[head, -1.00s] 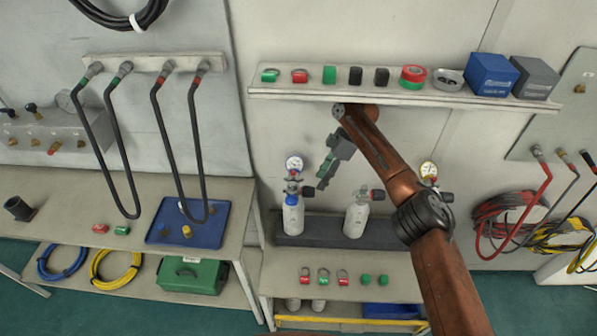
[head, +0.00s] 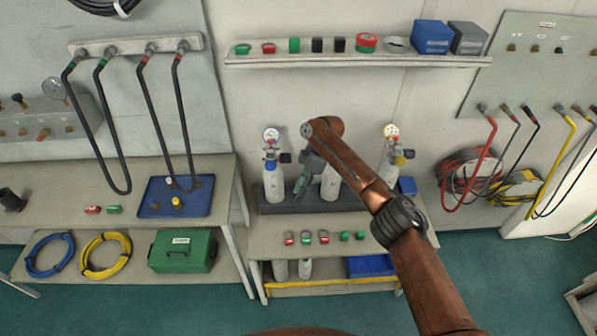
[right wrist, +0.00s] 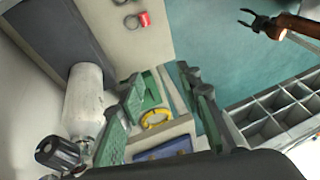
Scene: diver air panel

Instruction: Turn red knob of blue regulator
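The blue regulator (head: 270,156) sits on top of the left white cylinder (head: 273,185) in the head view, with a round white gauge (head: 271,135) above it and a dark side knob to its right. A small red part shows just under the gauge, too small to make out well. My right gripper (head: 302,184) hangs just right of this cylinder, apart from it. In the right wrist view its two green fingers (right wrist: 165,108) are spread with nothing between them. My left gripper (right wrist: 247,18) shows at the top right of that view, its dark fingers apart; it is outside the head view.
A middle cylinder (head: 331,183) stands behind my right arm. A right cylinder carries a yellow regulator (head: 401,160). The wall shelf (head: 350,61) holds small items above. Red and green tags lie on the bench front (head: 265,238). Hoses hang at both sides.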

